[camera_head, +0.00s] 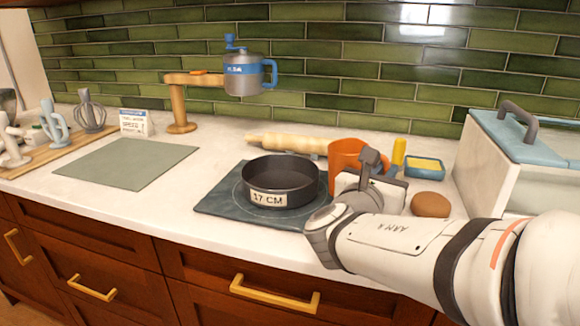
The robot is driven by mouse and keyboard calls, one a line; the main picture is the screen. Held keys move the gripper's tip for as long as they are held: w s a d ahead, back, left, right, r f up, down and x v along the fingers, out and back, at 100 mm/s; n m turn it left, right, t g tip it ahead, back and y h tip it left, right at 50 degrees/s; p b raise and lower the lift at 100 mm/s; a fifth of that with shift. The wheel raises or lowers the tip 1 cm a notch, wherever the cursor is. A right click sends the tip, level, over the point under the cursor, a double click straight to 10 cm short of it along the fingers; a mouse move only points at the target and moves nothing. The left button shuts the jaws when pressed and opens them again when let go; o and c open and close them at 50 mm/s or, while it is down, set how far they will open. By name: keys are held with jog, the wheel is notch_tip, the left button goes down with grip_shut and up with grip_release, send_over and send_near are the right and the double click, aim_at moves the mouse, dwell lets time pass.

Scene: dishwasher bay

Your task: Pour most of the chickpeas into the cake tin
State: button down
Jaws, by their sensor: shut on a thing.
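The cake tin (265,182) is a dark round tin with a "17 CM" label on its front wall. It stands upright, and the inside that shows looks dark and empty. An orange cup (344,152) is just right of the tin and looks about upright. My gripper (366,172) is shut on the orange cup from the right front side and hides part of it. I cannot tell whether the cup touches the counter. No chickpeas show; the cup's inside is hidden from this view.
The tin stands on a dark square mat (220,204). A rolling pin (288,144) lies behind it. A brown round object (430,202), a blue dish (425,167) and a yellow cylinder (399,151) are at right. A green-grey mat (127,163) lies bare at left.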

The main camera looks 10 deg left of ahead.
jog(key=shift+w+a+r+n+p, duration=0.1)
jog(key=shift+a+r+n+p, duration=0.35)
jog(key=shift+n+p, duration=0.35)
jog(key=shift+a+r+p, duration=0.2)
jog(key=shift+r+p, duration=0.3)
jog(key=shift+p, duration=0.15)
jog(key=r+n+p, duration=0.1)
jog(key=a+r+n+p, duration=0.1)
jog(key=shift+w+t+p, duration=0.15)
jog(key=shift+t+p, duration=0.15)
jog(key=shift+p, duration=0.05)
jog(key=w+a+r+n+t+y+p, duration=0.1)
jog(key=a+r+n+p, duration=0.2)
jog(key=a+n+p, duration=0.3)
jog(key=w+a+r+n+t+y+p, duration=0.1)
jog(key=w+a+r+n+p, duration=0.1)
jog(key=a+n+p, duration=0.4)
jog(key=r+n+p, duration=0.1)
jog(key=n+p, duration=0.2)
jog(key=p, duration=0.1)
jog(key=shift+t+y, duration=0.3)
jog(key=shift+t, duration=0.1)
